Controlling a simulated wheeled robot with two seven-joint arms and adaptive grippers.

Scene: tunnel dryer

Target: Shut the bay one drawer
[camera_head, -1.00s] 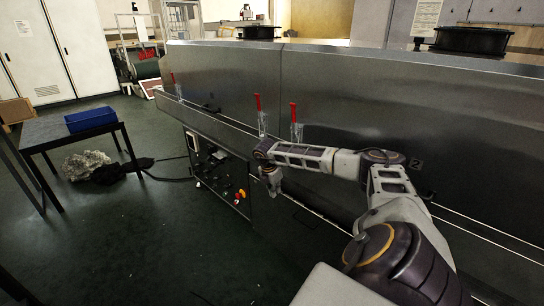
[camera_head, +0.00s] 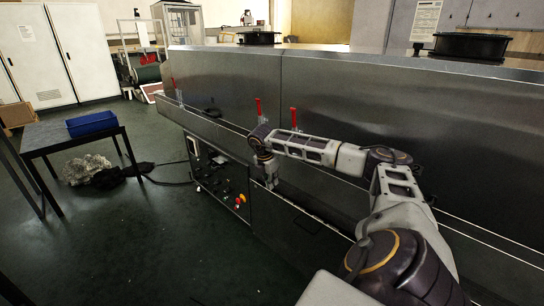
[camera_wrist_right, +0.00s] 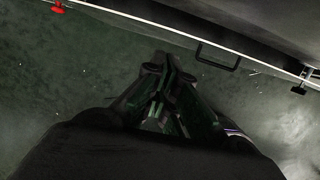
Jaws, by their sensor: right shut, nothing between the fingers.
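The tunnel dryer's steel side runs across the head view, with a low front panel (camera_head: 283,218) carrying a black bar handle (camera_head: 307,224). That handle (camera_wrist_right: 217,57) also shows in the right wrist view, standing out from the panel's pale edge. I cannot read a bay number, nor tell how far any drawer stands out. My right gripper (camera_head: 271,184) points down beside the dryer, left of the handle. In the right wrist view its fingers (camera_wrist_right: 165,72) are together and empty, apart from the handle. My left gripper is not in view.
Red-handled clamps (camera_head: 258,108) stand along the dryer's ledge. A control panel (camera_head: 215,180) with knobs is left of my right gripper. A dark table (camera_head: 62,135) with a blue bin (camera_head: 92,122) stands at the left.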

